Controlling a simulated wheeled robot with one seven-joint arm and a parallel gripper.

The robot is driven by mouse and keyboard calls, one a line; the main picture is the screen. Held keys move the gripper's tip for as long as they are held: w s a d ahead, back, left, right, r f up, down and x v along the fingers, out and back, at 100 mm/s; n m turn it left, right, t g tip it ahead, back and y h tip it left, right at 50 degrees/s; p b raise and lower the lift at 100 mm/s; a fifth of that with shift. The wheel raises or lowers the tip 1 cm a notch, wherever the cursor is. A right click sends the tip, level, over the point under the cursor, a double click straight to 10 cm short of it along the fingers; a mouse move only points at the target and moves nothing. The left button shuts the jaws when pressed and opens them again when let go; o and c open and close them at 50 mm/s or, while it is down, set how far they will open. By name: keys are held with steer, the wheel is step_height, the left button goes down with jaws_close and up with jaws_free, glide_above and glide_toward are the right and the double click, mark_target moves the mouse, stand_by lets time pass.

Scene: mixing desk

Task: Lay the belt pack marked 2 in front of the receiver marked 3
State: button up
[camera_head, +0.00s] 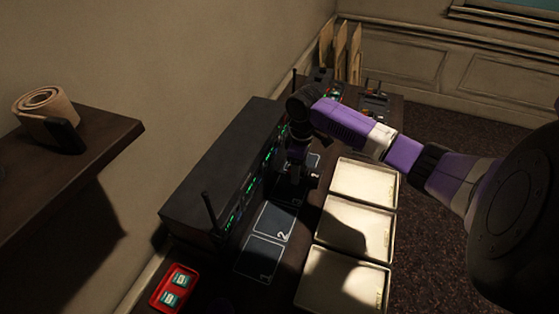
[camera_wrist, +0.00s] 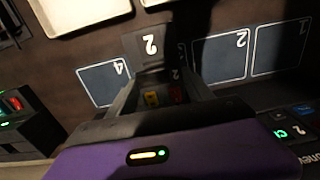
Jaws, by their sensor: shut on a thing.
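My gripper (camera_wrist: 163,95) is shut on the belt pack marked 2 (camera_wrist: 150,45), a dark box with its number showing between and beyond the fingers in the wrist view. In the head view my gripper (camera_head: 296,178) is low over the desk, at the outlined pad marked 3 (camera_head: 297,202), and largely hides the belt pack. Pad 4 (camera_wrist: 103,83) and pad 2 (camera_wrist: 220,57) lie on either side of the pack in the wrist view. The receivers (camera_head: 250,185) stand in a dark rack with green displays. Receiver 3 is hidden behind my gripper in the wrist view.
Three pale trays (camera_head: 330,281) line the desk's front side. Pad 1 (camera_head: 260,258) and a red tray (camera_head: 157,300) with small green items lie nearer. An antenna (camera_head: 211,212) rises at the rack's near end. A shelf (camera_head: 110,150) holds a tan roll (camera_head: 45,103).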

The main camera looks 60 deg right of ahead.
steer(key=shift+w, duration=0.3)
step_height(320, 180, down, 5)
steer(key=b, duration=0.4)
steer(key=shift+r+b, duration=0.2)
steer(key=shift+b, duration=0.1)
steer(key=shift+f+b, duration=0.35)
steer(key=shift+f, duration=0.6)
steer(key=shift+r+p, duration=0.1)
steer(key=shift+p, duration=0.55)
steer(key=shift+s+f, duration=0.1)
steer(key=shift+f, duration=0.55)
stand_by(0.5)
stand_by(0.4)
steer(key=o, duration=1.9)
